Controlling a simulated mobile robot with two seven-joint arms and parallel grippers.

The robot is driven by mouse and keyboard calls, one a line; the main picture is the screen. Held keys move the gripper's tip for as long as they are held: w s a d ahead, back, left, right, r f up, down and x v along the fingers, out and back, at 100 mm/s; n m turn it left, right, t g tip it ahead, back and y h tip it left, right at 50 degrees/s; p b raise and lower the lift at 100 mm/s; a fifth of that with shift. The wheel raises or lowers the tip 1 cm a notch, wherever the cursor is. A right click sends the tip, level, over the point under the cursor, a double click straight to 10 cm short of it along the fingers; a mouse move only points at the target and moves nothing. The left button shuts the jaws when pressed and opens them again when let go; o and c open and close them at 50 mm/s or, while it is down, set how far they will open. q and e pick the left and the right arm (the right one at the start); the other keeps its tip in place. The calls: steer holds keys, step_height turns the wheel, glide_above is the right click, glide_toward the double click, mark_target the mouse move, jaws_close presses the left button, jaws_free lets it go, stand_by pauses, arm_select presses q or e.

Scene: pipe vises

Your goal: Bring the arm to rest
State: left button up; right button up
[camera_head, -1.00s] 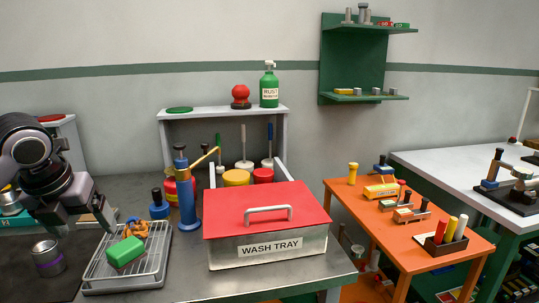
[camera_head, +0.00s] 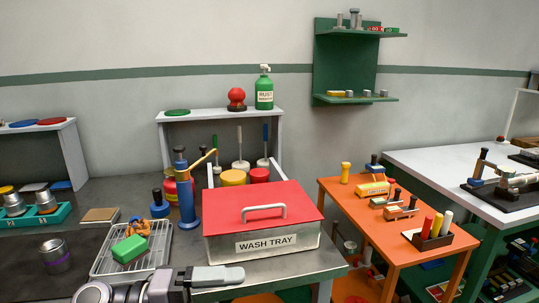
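My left gripper (camera_head: 222,276) shows at the bottom edge, low in front of the table and wash tray. Its arm comes in from the bottom left and the grey fingers point right. The fingers are seen edge-on, so I cannot tell whether they are open or shut. No object shows at the fingertips. My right gripper is not in view.
The red-lidded wash tray (camera_head: 266,242) stands just beyond the gripper. A wire rack (camera_head: 155,259) holds a green block (camera_head: 129,249) and an orange item (camera_head: 138,227). A blue pump (camera_head: 186,195) stands behind. An orange table (camera_head: 340,190) is to the right.

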arm_select(q)
steer(key=w+a+f+n+t+y+p, duration=0.1)
steer(key=a+f+n+t+y, duration=0.35)
steer(key=n+t, duration=0.5)
steer(key=a+f+n+t+y+p, duration=0.1)
steer(key=a+f+n+t+y, duration=0.4)
steer(key=n, duration=0.8)
steer(key=s+a+f+n+g+y, duration=0.2)
steer(key=s+f+n+g+y, duration=0.1)
steer(key=s+f, duration=0.4)
steer(key=s+a+f+n+g+y, duration=0.2)
steer(key=s+f+n, duration=0.4)
steer(key=f, duration=0.5)
steer(key=shift+s+a+g+y+p, duration=0.15)
steer(key=shift+s+g+y+p, duration=0.15)
steer(key=shift+s+g+y, duration=0.2)
